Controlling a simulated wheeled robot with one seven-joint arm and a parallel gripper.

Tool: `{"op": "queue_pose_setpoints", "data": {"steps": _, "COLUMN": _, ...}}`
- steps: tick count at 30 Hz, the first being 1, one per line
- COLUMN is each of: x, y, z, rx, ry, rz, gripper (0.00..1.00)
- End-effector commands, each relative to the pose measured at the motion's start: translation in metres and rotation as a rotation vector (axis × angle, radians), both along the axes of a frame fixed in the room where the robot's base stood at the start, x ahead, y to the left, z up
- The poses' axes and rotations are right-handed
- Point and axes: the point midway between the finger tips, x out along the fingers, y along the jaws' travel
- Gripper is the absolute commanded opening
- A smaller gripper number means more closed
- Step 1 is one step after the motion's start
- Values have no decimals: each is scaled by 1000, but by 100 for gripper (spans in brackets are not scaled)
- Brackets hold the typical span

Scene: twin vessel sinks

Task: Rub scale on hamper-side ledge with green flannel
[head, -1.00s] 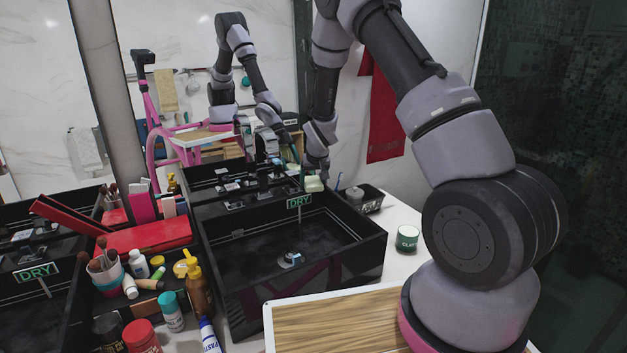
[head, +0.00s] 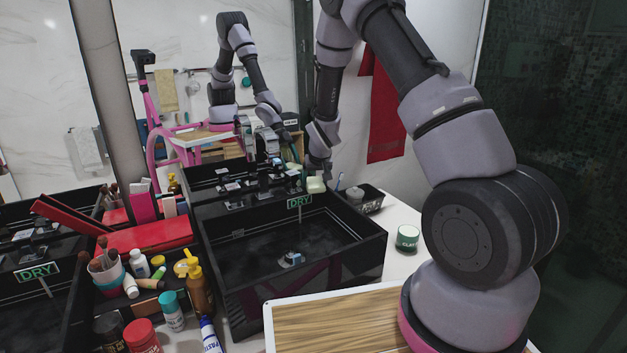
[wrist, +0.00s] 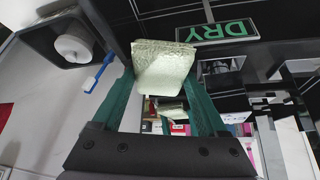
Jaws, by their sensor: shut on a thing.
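My gripper (head: 317,172) is low over the back right part of the near black vessel sink (head: 355,240). In the wrist view its two green fingers (wrist: 163,95) are shut on a pale green folded cloth (wrist: 165,70), which looks like the flannel. The cloth (head: 316,185) also shows just below the gripper in the head view, at the sink's back ledge (head: 235,193). I cannot tell whether it touches the ledge. Scale is not clearly seen there. No hamper is identifiable, so which ledge is hamper-side is unclear.
A DRY sign (head: 300,202) stands close in front of the cloth. A dark caddy (head: 371,197) with a toothbrush is right of it, and a green jar (head: 408,237) stands on the counter. Bottles and a red box (head: 145,237) crowd the left. A mirror stands behind.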

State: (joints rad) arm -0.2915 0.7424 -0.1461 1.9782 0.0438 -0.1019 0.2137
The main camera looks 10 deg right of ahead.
Motion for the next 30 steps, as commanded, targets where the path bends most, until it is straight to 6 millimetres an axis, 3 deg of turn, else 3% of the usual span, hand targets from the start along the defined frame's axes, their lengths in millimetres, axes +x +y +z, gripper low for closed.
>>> {"op": "queue_pose_setpoints", "data": {"steps": 13, "x": 17, "y": 14, "z": -4, "rx": -1, "ry": 1, "rz": 1, "gripper": 24}}
{"op": "queue_pose_setpoints", "data": {"steps": 24, "x": -4, "y": 11, "z": -4, "rx": 0, "ry": 8, "rz": 6, "gripper": 24}}
{"op": "queue_pose_setpoints", "data": {"steps": 30, "x": -1, "y": 10, "z": -4, "rx": 0, "ry": 8, "rz": 4, "gripper": 24}}
